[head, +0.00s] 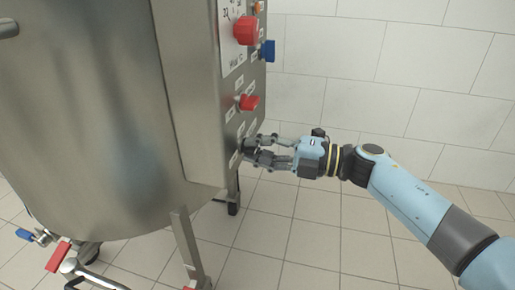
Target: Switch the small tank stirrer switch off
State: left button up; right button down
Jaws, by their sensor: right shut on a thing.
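The steel tank (90,120) fills the left side of the head view, with a control panel (228,100) on its right side. My right gripper (249,152) is at the lower part of the panel, its fingers closed around a small dark knob or switch that they mostly hide. I cannot read its label or tell its position. A red switch (249,102) sits on the panel just above the gripper. A larger red knob (246,31) is higher up, with a blue switch (269,51) beside it. My left gripper is not in view.
Small white labels are beside the switches. Pipes with a blue-handled valve (26,235) and a red handle (58,256) are at the bottom left. A tank leg (186,245) stands on the tiled floor (300,240). Open floor lies right of the tank, before a white tiled wall (420,70).

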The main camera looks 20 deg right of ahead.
jog(key=shift+f, duration=0.1)
jog(key=c, duration=1.4)
grip_release()
jog(key=shift+o, duration=0.2)
jog(key=v, duration=1.2)
